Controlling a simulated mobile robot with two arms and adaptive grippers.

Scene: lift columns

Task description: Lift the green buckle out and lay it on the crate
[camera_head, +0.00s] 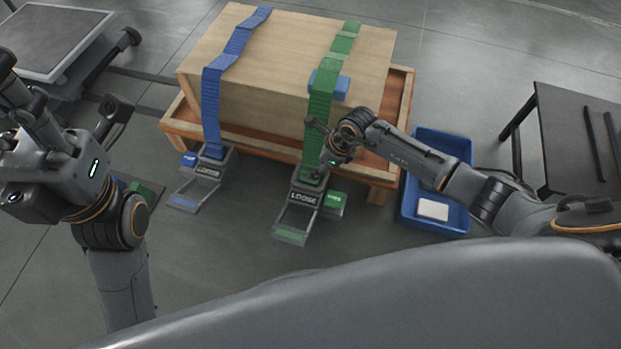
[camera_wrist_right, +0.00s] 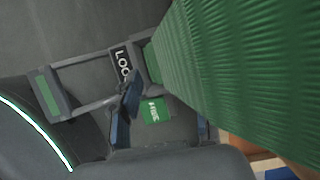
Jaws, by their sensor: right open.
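The green buckle (camera_head: 297,212) hangs at the lower end of the green strap (camera_head: 318,110), at the near side of the wooden crate (camera_head: 300,40). It is a grey frame with a green bar and a label reading LOOSE. In the right wrist view the buckle (camera_wrist_right: 85,62) lies beside the strap (camera_wrist_right: 230,60), which fills the upper right. My right gripper (camera_head: 328,150) is beside the strap, just above the buckle. Its fingers (camera_wrist_right: 163,115) are apart, with a green tag (camera_wrist_right: 155,110) showing between them. My left gripper (camera_head: 68,118) is raised at the far left; its jaw opening is unclear.
A blue block (camera_head: 328,83) touches the crate's near edge by the green strap. A blue bin (camera_head: 410,205) and a dark table (camera_head: 570,125) stand right.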

